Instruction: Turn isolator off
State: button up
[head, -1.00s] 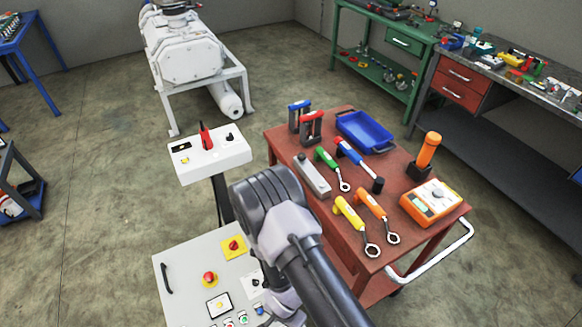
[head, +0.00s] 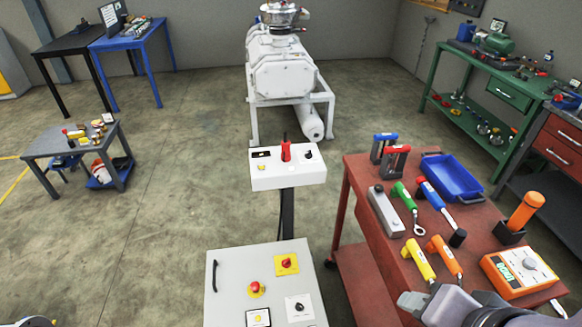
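A light grey control cabinet (head: 231,270) stands at the bottom centre of the head view. Its sloped top carries a red rotary knob on a square yellow plate (head: 287,264), which looks like the isolator; its exact turn position is too small to read. Only grey links of my arm show at the bottom right, over the cart's front corner. My gripper is out of view.
A white box (head: 288,178) with an upright red lever (head: 286,150) stands on a post behind the cabinet. A red tool cart (head: 352,200) stands close on the right. The white vacuum pump (head: 283,75) is behind.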

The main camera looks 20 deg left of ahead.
aim_at(286, 264)
jog(key=k+u, duration=0.2)
jog(key=u, duration=0.3)
jog(key=k+j+u, duration=0.1)
jog(key=u, duration=0.4)
jog(key=k+j+u, duration=0.2)
jog(key=u, duration=0.25)
